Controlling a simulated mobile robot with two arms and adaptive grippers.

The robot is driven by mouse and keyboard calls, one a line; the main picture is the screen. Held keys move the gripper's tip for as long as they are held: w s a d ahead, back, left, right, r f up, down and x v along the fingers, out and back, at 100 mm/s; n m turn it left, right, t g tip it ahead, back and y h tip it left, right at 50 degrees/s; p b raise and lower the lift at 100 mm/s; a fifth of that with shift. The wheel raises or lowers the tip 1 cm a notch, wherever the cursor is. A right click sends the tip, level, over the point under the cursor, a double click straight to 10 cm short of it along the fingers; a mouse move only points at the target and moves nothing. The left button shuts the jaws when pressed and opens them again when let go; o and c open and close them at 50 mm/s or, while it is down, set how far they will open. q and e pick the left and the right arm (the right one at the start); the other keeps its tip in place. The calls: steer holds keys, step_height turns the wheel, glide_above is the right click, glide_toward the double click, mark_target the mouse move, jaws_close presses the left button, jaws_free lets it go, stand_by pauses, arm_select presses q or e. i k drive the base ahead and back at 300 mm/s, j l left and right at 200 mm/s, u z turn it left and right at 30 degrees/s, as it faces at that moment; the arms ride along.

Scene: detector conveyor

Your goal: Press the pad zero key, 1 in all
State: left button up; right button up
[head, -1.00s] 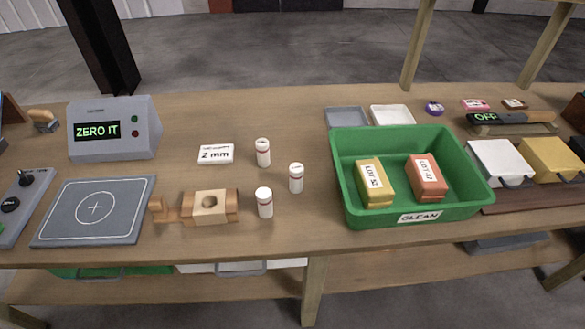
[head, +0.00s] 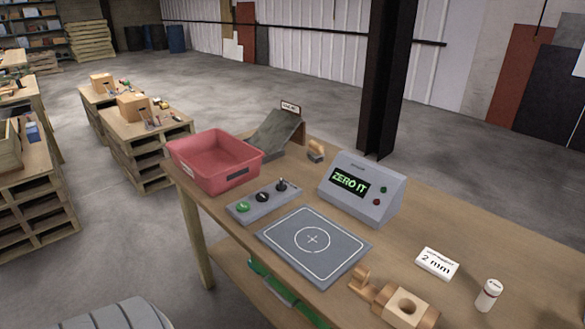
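A grey display box (head: 361,188) stands on the wooden table, its screen reading "ZERO IT" in green. A green button (head: 383,189) and a red button (head: 377,202) sit on its sloped face, right of the screen. A grey square pad (head: 314,243) with a white circle and cross lies in front of the box, bare. I see no readable label marking which button is the pad zero key. Neither of my grippers shows in the head view.
A grey control panel (head: 264,200) with a green button, a black knob and a small lever lies left of the pad. A red bin (head: 212,160) and a grey ramp (head: 275,134) stand beyond it. A wooden block with a hole (head: 405,306), a "2 mm" card (head: 437,263) and a white bottle (head: 489,296) are at right.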

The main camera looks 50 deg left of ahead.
mark_target(261, 196)
steer(key=u, duration=1.65)
